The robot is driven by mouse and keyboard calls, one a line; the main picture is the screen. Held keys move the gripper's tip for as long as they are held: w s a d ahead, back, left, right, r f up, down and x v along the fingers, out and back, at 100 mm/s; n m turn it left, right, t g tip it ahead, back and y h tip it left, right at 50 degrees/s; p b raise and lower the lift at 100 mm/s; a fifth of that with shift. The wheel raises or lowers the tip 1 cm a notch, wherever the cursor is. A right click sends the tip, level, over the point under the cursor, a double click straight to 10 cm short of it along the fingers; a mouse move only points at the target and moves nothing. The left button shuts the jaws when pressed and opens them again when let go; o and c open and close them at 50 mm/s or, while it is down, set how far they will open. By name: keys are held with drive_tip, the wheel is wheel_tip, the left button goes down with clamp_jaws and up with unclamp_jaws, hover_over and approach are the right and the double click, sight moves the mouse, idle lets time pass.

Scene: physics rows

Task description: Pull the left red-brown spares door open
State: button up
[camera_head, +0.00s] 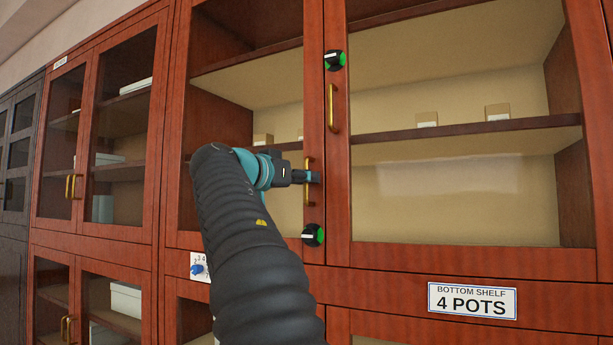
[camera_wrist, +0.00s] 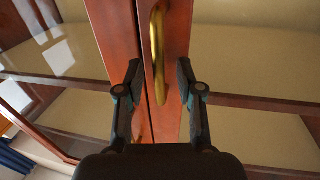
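The left red-brown glass door (camera_head: 314,90) of the near cabinet looks shut, edge to edge with the right door (camera_head: 338,170). Its upright brass handle (camera_head: 307,196) is on its right stile; the handle also shows in the wrist view (camera_wrist: 157,45). My gripper (camera_head: 312,177) is at this handle in the head view. In the wrist view my gripper (camera_wrist: 160,85) has its two dark fingers apart, one each side of the handle, with gaps visible. The wrist view seems upside down. I cannot read a spares label.
The right door has its own brass handle (camera_head: 332,105). A green-black knob (camera_head: 335,60) sits above, another knob (camera_head: 312,235) below the left handle. A blue dial (camera_head: 198,268) is lower left. A sign (camera_head: 472,300) reads "BOTTOM SHELF 4 POTS". Another glass cabinet (camera_head: 84,140) stands left.

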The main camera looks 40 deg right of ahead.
drive_tip(key=shift+w+d, duration=0.1)
drive_tip(key=shift+d, duration=0.5)
clamp_jaws()
